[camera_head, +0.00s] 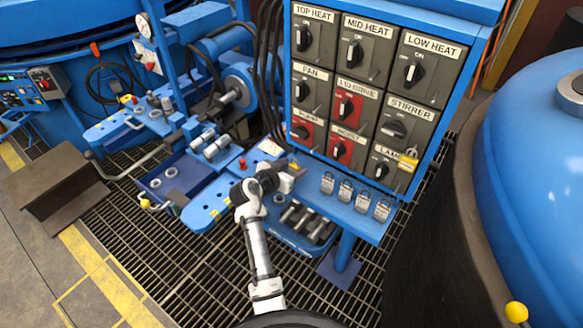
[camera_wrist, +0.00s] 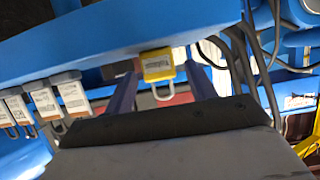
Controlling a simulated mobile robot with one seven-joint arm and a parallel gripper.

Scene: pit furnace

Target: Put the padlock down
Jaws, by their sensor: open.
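A yellow padlock (camera_wrist: 158,66) with a pale label and a grey shackle shows in the wrist view, at the edge of a blue shelf (camera_wrist: 110,38). It is between my two fingertips, with gaps visible on both sides. My gripper (camera_wrist: 160,80) is open around it. In the head view my gripper (camera_head: 287,181) is at the left end of the blue shelf (camera_head: 352,216) below the switch panel. It hides most of that spot, so I cannot clearly make out this padlock there. Another yellow padlock (camera_head: 408,161) hangs at the lower right switch.
Several silver padlocks (camera_head: 345,190) stand in a row on the shelf, right of my gripper; they also show in the wrist view (camera_wrist: 43,103). The switch panel (camera_head: 368,60) rises behind. A blue bench (camera_head: 205,212) lies left and a large blue vessel (camera_head: 535,150) right.

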